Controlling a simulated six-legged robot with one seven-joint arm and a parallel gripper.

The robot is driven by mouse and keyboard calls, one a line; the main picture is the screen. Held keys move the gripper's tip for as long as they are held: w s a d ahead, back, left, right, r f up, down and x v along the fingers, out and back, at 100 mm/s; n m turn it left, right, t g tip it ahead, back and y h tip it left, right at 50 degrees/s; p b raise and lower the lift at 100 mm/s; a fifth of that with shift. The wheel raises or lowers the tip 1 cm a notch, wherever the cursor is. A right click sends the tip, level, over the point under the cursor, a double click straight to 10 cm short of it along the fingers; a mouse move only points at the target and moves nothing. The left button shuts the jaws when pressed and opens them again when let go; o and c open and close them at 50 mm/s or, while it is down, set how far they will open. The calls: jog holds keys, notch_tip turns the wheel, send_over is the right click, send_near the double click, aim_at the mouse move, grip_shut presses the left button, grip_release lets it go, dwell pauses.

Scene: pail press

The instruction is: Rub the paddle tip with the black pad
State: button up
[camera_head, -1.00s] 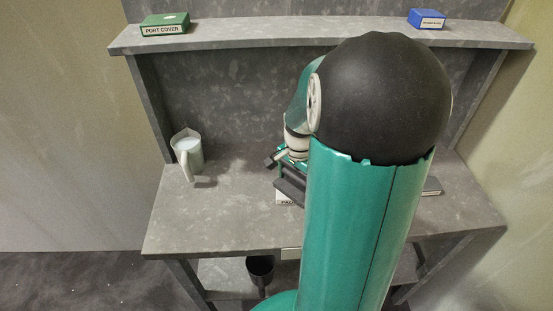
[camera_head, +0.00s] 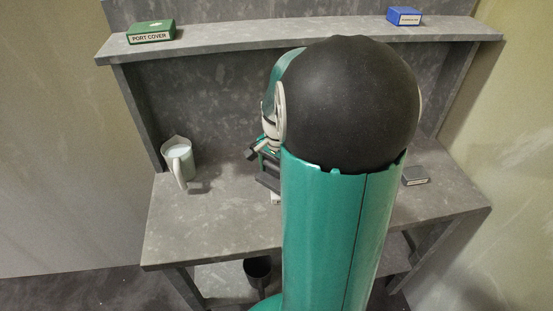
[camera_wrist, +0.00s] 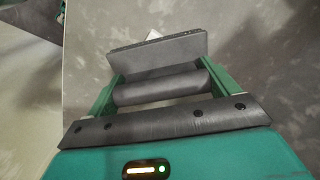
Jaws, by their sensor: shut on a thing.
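My gripper (camera_wrist: 160,82) is shut on a dark grey, flat slab (camera_wrist: 160,52) that looks like the black pad. In the wrist view the slab spans the far side of the jaws, beyond a grey roller and between green finger parts. In the head view my arm hides most of the gripper; the slab's dark edge (camera_head: 267,181) shows left of the arm, over the bench. A white label (camera_head: 275,199) shows just below it, mostly hidden. The paddle tip cannot be made out. Whether the slab touches anything is unclear.
A white jug (camera_head: 177,160) stands at the left of the grey bench (camera_head: 200,225). A small dark-topped block (camera_head: 415,175) lies at the right. A green PORT COVER box (camera_head: 151,32) and a blue box (camera_head: 404,17) sit on the shelf. A black pail (camera_head: 257,269) is below.

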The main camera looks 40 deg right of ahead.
jog(key=shift+a+r, duration=0.1)
jog(key=shift+r, duration=2.35)
jog(key=shift+n, duration=0.4)
